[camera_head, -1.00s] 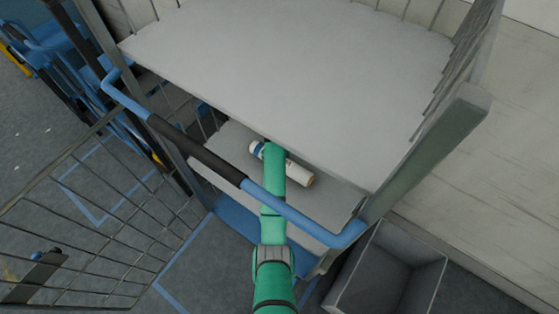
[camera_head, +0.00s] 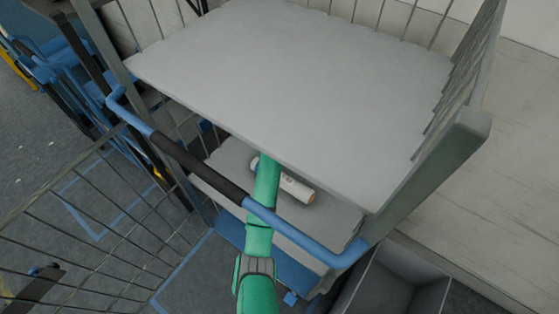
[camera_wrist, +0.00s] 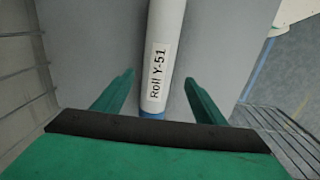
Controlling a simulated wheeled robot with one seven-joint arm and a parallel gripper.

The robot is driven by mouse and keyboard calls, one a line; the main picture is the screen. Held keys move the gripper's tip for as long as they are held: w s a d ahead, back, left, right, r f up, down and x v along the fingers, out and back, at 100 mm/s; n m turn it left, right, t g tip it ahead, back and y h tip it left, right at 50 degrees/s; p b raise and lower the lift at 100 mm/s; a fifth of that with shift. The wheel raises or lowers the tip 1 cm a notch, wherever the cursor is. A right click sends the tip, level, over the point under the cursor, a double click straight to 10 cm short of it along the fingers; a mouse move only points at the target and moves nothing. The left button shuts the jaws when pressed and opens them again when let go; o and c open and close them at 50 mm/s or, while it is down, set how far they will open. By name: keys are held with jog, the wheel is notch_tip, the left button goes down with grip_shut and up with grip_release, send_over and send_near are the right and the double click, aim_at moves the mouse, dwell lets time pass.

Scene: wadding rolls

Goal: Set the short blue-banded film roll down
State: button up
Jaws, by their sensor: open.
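The white film roll (camera_head: 297,189) lies on the lower shelf (camera_head: 330,222) of a cage trolley, partly hidden behind my green arm. Its blue band shows at its left end, and the right end is tan. In the wrist view the roll (camera_wrist: 165,35) carries a label reading "Roll Y-51", with blue at its near end and its far end out of frame. My gripper (camera_wrist: 158,79) is open, one green finger on each side of the roll, with gaps visible between. In the head view my fingers cannot be made out.
The upper shelf (camera_head: 290,80) overhangs the lower one. A blue handle bar with a black grip (camera_head: 200,168) crosses in front, close to my arm. A wire mesh door (camera_head: 90,220) stands at left, a grey bin (camera_head: 390,285) at lower right.

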jog(key=shift+w+r, duration=0.3)
jog(key=shift+r, duration=0.55)
jog(key=shift+s+a+r, duration=0.2)
jog(key=shift+s, duration=0.1)
jog(key=shift+s+r, duration=0.1)
jog(key=shift+r, duration=0.25)
jog(key=shift+s+r, duration=0.15)
jog(key=shift+r, duration=1.9)
